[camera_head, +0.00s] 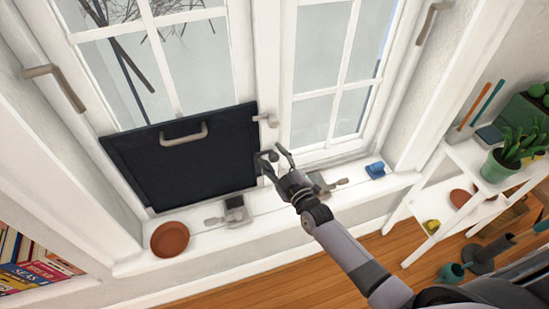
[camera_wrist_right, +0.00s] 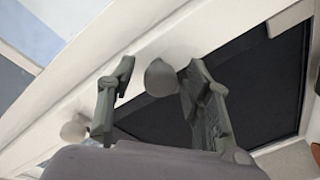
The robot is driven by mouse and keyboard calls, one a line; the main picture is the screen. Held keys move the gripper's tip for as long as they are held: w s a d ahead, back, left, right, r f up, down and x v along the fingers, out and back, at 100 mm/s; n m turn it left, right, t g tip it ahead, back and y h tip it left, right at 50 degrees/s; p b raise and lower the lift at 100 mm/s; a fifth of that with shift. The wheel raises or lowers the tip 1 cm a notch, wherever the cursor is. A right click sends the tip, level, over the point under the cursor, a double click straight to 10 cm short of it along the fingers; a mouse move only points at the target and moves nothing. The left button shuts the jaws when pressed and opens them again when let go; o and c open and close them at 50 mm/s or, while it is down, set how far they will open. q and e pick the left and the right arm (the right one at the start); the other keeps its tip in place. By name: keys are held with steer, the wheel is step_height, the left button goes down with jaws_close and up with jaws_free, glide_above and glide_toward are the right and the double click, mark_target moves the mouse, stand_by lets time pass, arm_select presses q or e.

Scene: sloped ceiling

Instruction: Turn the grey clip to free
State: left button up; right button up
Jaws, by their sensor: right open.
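A dark panel (camera_head: 180,165) with a beige handle (camera_head: 190,135) stands against the left window. A pale grey clip (camera_head: 268,119) sits on the frame by the panel's upper right corner. My right gripper (camera_head: 272,155) is open below that clip, by the panel's right edge. In the right wrist view, a rounded grey clip (camera_wrist_right: 160,78) shows between the open fingers of the gripper (camera_wrist_right: 160,66); contact cannot be told. A second rounded grey piece (camera_wrist_right: 74,130) is partly behind the left finger. My left gripper is not in view.
The sill holds a terracotta dish (camera_head: 169,239), two grey metal brackets (camera_head: 235,212) (camera_head: 320,184) and a blue object (camera_head: 376,170). A white shelf (camera_head: 475,160) with a potted plant (camera_head: 500,165) stands at right. Books (camera_head: 35,270) are at lower left.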

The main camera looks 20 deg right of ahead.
steer(key=shift+c, duration=0.6)
jaws_close()
